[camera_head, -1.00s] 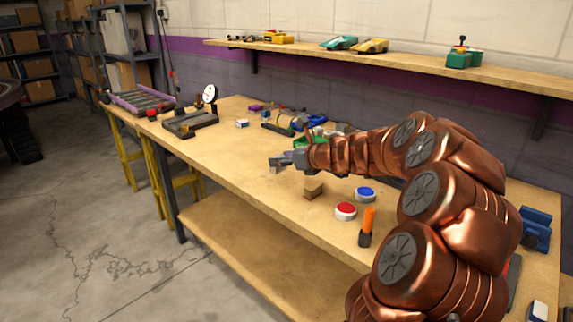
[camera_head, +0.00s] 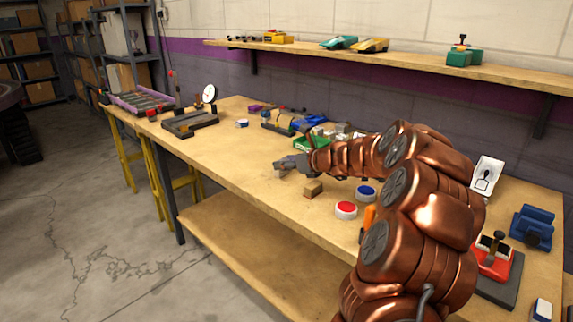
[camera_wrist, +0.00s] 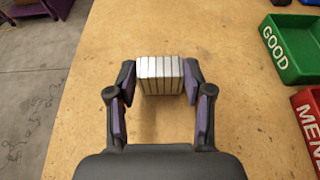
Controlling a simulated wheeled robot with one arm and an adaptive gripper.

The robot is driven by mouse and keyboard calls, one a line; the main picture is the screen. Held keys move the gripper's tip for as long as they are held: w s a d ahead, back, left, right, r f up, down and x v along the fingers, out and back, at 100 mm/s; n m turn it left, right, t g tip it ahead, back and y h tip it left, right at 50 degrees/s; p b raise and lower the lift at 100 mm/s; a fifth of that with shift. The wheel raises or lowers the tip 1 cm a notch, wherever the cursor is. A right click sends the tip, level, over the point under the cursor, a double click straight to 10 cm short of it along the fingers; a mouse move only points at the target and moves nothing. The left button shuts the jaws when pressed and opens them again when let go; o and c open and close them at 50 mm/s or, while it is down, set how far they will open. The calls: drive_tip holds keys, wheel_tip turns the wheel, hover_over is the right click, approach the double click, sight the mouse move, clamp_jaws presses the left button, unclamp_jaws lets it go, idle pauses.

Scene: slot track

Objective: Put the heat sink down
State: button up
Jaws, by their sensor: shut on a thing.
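The heat sink (camera_wrist: 160,75) is a small silvery finned block. In the wrist view it sits between the two fingertips of my gripper (camera_wrist: 160,82), which is shut on it. The bench top (camera_wrist: 100,60) lies below it; I cannot tell whether the block touches the wood. In the head view my gripper (camera_head: 284,165) is low over the middle of the bench near its front edge, and the heat sink itself is too small and hidden to make out there.
A green bin marked GOOD (camera_wrist: 292,45) and a red bin (camera_wrist: 309,120) stand at right in the wrist view. A wooden block (camera_head: 313,188), a red button (camera_head: 346,210) and a blue button (camera_head: 366,193) are near my gripper. Bare bench lies to its left.

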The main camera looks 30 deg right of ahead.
drive_tip(key=o, duration=1.2)
drive_tip(key=shift+f, duration=0.1)
